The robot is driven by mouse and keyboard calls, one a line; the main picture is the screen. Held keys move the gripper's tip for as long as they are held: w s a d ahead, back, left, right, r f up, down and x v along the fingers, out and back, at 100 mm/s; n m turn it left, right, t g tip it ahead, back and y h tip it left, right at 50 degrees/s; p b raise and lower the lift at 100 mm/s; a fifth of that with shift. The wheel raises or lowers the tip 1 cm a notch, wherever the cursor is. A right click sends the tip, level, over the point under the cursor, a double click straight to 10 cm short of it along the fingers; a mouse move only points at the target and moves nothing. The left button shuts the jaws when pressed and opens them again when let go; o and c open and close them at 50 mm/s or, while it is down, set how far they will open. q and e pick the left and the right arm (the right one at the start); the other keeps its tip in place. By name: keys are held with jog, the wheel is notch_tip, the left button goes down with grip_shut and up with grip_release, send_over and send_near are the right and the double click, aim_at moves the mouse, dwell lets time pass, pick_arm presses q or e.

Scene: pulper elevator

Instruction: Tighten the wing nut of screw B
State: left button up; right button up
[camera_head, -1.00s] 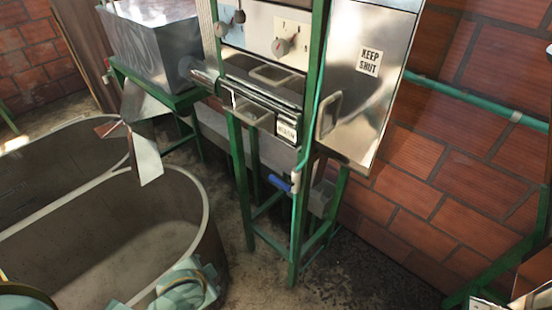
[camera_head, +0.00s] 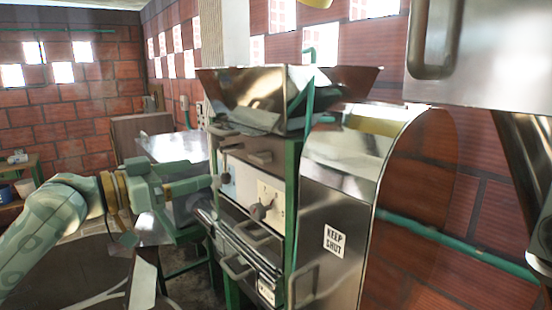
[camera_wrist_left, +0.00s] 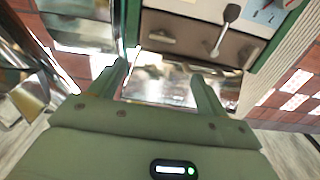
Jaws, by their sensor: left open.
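My left gripper (camera_head: 210,209) reaches in from the left beside the machine's front, open, with nothing visible between its fingers. Its fingers also show in the left wrist view (camera_wrist_left: 160,74), spread apart below the brown panel. The machine has a panel with a grey dial knob (camera_head: 264,209) and a dark ball-ended lever (camera_head: 224,179). The lever also shows in the left wrist view (camera_wrist_left: 223,32). I cannot make out which part is screw B or its wing nut. My right gripper is not in view.
A metal hopper (camera_head: 255,88) tops the machine. A curved metal cover (camera_head: 345,155) marked KEEP SHUT stands right of the panel. A green pipe (camera_head: 455,242) runs along the brick wall. A large tub (camera_head: 75,265) lies lower left, partly behind my arm.

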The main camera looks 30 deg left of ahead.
aim_at(255, 157)
pick_arm(q)
jog(key=p+x, duration=0.6)
jog(key=x, duration=0.9)
jog(key=shift+w, duration=0.2)
jog(key=shift+s+a, duration=0.1)
jog(key=shift+a, duration=0.05)
jog(key=shift+c, duration=0.3)
jog(key=c, duration=0.9)
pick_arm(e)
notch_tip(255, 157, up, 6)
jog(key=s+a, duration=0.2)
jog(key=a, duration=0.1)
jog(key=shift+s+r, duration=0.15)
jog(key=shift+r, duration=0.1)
